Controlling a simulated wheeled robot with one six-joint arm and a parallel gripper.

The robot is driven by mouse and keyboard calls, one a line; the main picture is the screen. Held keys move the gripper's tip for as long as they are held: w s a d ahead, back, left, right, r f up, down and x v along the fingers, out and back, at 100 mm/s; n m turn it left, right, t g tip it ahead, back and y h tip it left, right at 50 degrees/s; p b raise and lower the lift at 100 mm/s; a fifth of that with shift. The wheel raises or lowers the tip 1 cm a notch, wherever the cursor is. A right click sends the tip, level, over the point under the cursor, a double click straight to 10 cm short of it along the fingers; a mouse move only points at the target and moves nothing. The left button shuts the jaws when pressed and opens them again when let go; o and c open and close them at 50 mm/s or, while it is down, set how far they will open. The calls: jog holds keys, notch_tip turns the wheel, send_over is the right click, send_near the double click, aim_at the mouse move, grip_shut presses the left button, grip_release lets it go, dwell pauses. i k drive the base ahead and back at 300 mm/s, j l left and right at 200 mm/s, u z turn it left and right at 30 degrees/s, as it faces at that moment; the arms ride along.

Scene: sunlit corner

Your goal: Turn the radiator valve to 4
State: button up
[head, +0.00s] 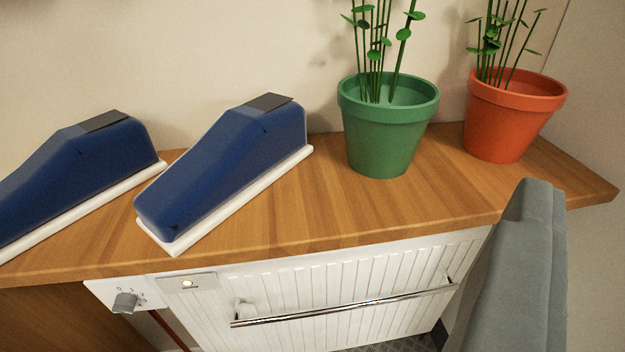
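The radiator valve (125,302) is a small grey knob on a white plate at the lower left of the head view, below the wooden shelf's front edge. Small dial marks stand above and to the right of it; the digits are too small to read surely, and I cannot tell which mark the knob points to. The white ribbed radiator (340,280) extends to the right of the valve, under the shelf. My gripper is not in view, and nothing is seen touching the valve.
Two blue shoe-like objects with white bases (225,165) (75,170) lie on the wooden shelf (310,215). A green pot (385,135) and an orange pot (510,120) hold plants. A chrome rail (345,305) crosses the radiator's front. A grey upright object (520,270) stands at right.

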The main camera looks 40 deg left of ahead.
aim_at(125, 302)
jog(key=k+j+u, duration=0.35)
jog(key=k+u, duration=0.2)
jog(key=j+u, duration=0.15)
jog(key=u, duration=0.85)
jog(key=j+z, duration=0.5)
jog(key=j, duration=0.2)
jog(key=k+l, duration=0.4)
jog(key=l, duration=0.15)
jog(key=k+l, duration=0.4)
jog(key=l, duration=0.15)
jog(key=z, duration=0.05)
